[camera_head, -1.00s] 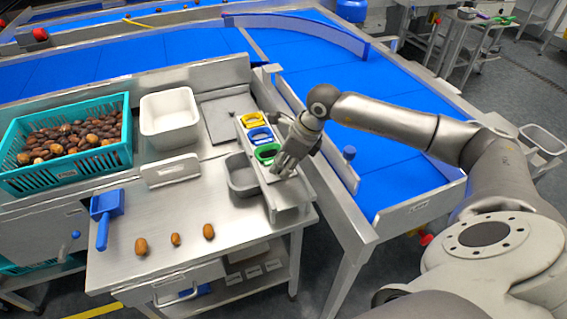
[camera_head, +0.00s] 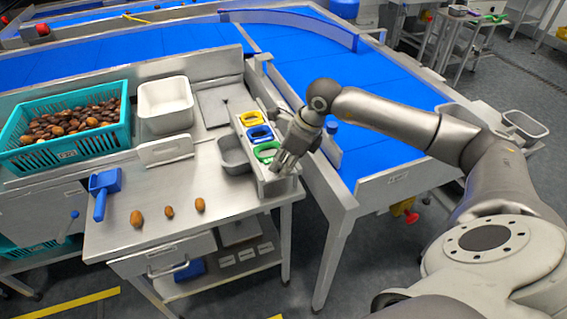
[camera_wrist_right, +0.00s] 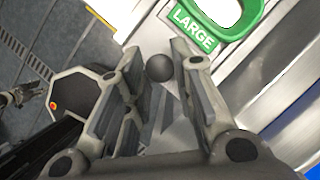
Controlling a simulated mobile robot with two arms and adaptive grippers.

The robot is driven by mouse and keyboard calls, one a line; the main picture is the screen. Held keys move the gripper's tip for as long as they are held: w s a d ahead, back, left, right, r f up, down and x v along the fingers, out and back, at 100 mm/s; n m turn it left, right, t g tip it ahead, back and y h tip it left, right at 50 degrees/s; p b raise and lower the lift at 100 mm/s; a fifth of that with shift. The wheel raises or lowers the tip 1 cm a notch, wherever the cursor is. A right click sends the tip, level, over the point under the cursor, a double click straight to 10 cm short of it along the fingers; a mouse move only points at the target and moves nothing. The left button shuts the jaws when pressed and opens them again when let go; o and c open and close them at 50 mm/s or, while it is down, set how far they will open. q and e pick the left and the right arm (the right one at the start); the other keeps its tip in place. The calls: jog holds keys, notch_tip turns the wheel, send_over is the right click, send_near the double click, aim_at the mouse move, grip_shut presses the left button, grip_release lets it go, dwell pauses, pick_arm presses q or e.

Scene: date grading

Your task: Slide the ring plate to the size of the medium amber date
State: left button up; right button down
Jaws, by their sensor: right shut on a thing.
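The ring plate carries a yellow ring (camera_head: 250,118), a blue ring (camera_head: 260,133) and a green ring (camera_head: 266,151) in a row on a metal rail. In the right wrist view the green ring (camera_wrist_right: 232,22) is labelled LARGE. My right gripper (camera_head: 282,165) is at the plate's near end, shut on a dark round knob (camera_wrist_right: 159,68) that shows between its fingers. Three amber-brown dates lie apart on the table: a left one (camera_head: 137,218) that looks largest, a middle one (camera_head: 169,212) that looks smallest, and a right one (camera_head: 200,205). My left gripper is out of view.
A grey bin (camera_head: 224,163) stands left of the rail. A blue conveyor (camera_head: 385,150) runs at the right. The table front around the dates is clear.

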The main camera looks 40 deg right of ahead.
jog(key=c, duration=1.4)
grip_release()
jog(key=shift+w+d, duration=0.1)
jog(key=shift+w, duration=0.25)
jog(key=shift+o, duration=1)
jog(key=shift+s, duration=0.1)
jog(key=shift+r, duration=0.15)
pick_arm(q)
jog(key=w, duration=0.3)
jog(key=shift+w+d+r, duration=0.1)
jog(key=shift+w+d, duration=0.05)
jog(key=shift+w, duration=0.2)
pick_arm(e)
jog(key=v, duration=1.1)
jog(key=shift+s+r, duration=0.15)
jog(key=shift+r, duration=0.15)
